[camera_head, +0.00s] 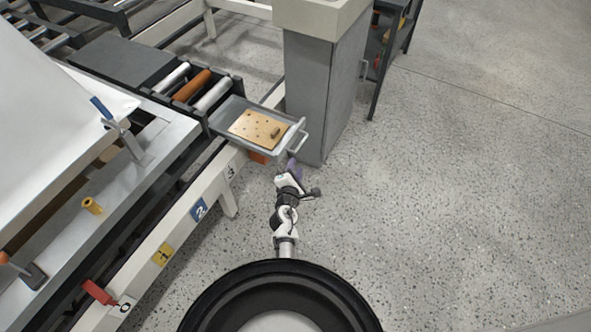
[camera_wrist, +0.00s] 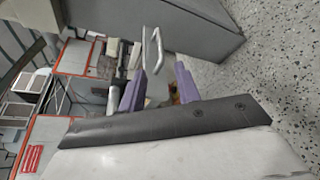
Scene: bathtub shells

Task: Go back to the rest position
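My gripper (camera_wrist: 160,90) shows in the wrist view with its two purple fingers spread apart and nothing visible between them. In the head view my gripper (camera_head: 293,168) is at the end of my arm, just below the right end of a grey tray and left of the foot of a grey cabinet. The arm reaches forward from my base over the floor. The fingertips are small and partly unclear in the head view.
The grey tray (camera_head: 226,112) holds a tan board (camera_head: 257,129) with a small dark piece on it. A roller conveyor (camera_head: 190,84) and a white frame with numbered tags run along the left. The grey cabinet (camera_head: 309,100) stands behind. Speckled floor (camera_head: 460,200) on the right is clear.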

